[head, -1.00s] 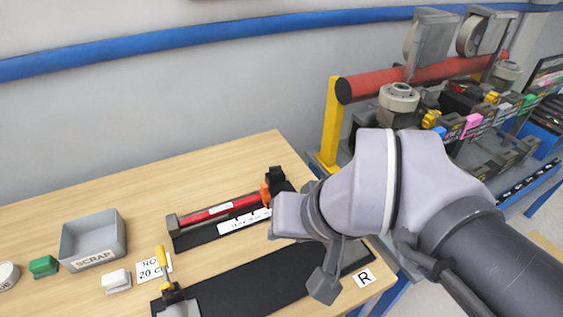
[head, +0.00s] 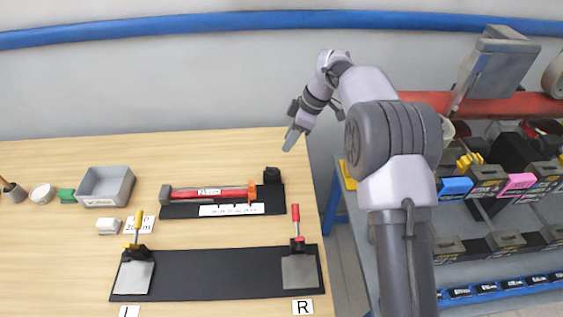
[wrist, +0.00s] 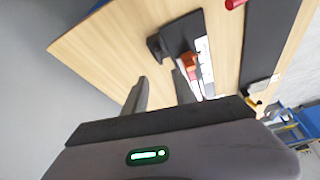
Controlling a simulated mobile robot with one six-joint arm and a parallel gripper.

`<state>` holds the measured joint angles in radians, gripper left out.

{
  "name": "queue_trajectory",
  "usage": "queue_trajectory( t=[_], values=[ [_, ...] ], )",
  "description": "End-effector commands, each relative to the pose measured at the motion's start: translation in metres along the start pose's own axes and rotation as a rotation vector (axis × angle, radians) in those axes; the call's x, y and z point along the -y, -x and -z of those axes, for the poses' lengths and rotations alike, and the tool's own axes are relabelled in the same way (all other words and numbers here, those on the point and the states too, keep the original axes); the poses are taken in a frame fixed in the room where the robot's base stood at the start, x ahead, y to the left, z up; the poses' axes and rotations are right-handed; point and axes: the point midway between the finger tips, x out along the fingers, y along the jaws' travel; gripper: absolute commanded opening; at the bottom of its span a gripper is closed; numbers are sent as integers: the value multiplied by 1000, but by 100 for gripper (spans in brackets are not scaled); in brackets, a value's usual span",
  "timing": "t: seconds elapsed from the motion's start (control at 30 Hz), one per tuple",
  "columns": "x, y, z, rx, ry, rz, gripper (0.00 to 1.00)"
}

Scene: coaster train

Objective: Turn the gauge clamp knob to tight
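The gauge (head: 222,211) is a black base on the wooden table with a red bar, an orange slider (head: 271,175) and a white scale strip. A black knob-like block (head: 272,174) stands at its right end; I cannot tell its turn position. In the wrist view the black block (wrist: 156,47) and the orange slider (wrist: 188,61) lie beyond the fingers. My gripper (head: 291,139) is above the table's back right corner, apart from the gauge. In the wrist view my gripper (wrist: 159,77) has its two fingers spread with nothing between them.
A black mat (head: 215,275) in front carries a yellow-handled clamp (head: 137,228) and a red-handled clamp (head: 296,222). A rack with coloured blocks (head: 520,182) is right. The table's back left is clear.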

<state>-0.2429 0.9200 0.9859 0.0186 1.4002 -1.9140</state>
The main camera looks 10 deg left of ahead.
Motion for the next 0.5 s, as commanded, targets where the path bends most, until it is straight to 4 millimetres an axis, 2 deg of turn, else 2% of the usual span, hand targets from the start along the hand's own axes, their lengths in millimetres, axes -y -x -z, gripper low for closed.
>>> queue_trajectory(
  t=[0.03,0.1,0.3,0.5],
  values=[
    [1,-20,-2,1,-1,4,33],
    [1,-42,-2,1,0,3,33],
    [1,-98,-2,1,-2,2,33],
    [0,-130,-2,1,-2,0,33]
  ],
)
